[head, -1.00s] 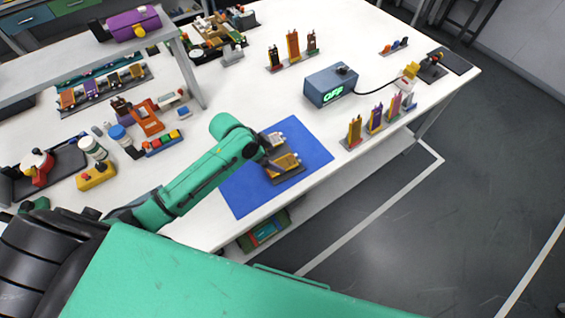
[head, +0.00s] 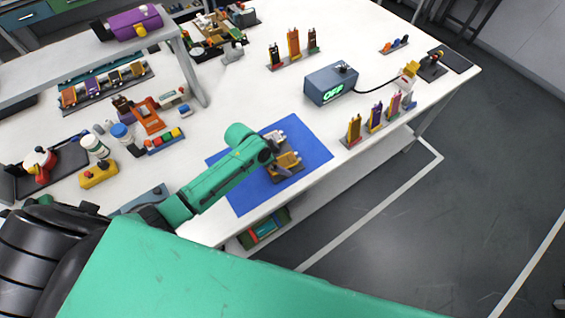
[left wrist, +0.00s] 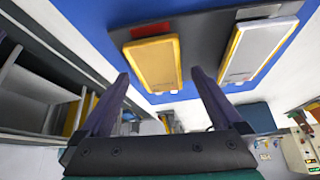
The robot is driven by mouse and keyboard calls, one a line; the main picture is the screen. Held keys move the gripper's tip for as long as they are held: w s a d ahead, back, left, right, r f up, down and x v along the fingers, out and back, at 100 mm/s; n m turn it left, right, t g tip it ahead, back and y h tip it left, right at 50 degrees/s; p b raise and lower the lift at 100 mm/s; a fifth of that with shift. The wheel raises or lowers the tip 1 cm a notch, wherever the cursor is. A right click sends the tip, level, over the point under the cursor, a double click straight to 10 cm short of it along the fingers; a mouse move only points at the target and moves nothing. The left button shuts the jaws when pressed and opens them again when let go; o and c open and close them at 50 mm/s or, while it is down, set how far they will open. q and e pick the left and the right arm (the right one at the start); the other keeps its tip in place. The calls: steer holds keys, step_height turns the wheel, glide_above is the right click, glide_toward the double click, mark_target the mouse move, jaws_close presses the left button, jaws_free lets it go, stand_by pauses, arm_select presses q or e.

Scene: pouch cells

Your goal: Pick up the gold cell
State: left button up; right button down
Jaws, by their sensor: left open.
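My left gripper (left wrist: 159,76) is open and empty. Its two fingers point toward the gold cell, one fingertip on each side of its near end in the picture; I cannot tell the exact gap. My right gripper is not in view.
A grey box reading OFF (head: 330,86) stands behind the mat. Upright cells (head: 375,118) stand in holders to the right, and more (head: 293,46) stand at the back. Bottles (head: 94,147) and small parts lie to the left. The mat's front part is clear.

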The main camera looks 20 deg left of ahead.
arm_select(q)
steer(key=c, duration=1.3)
